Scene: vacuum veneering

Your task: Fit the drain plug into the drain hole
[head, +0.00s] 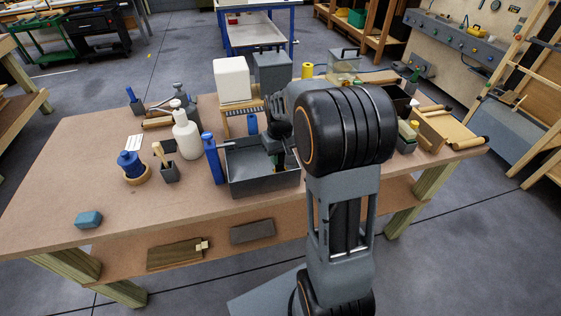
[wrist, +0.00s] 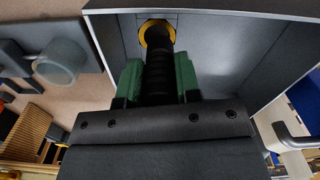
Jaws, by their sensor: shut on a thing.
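My gripper (wrist: 158,82) is shut on the black ribbed drain plug (wrist: 159,68), held between two green finger pads. The plug's far end meets or overlaps a yellow ring (wrist: 145,29) around the drain hole in the grey basin (wrist: 215,50). The hole itself is hidden behind the plug, so I cannot tell whether the plug's tip is inside it. In the head view the grey basin (head: 262,182) stands on the workbench, and my gripper (head: 277,157) reaches down into it. The plug cannot be made out there.
On the bench (head: 90,170), a blue bottle (head: 212,160) stands close to the basin's left side, with a white bottle (head: 186,138) beyond it. A small dark pot with brushes (head: 170,172) and a blue jar (head: 131,163) stand further left. The bench's front left is mostly clear.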

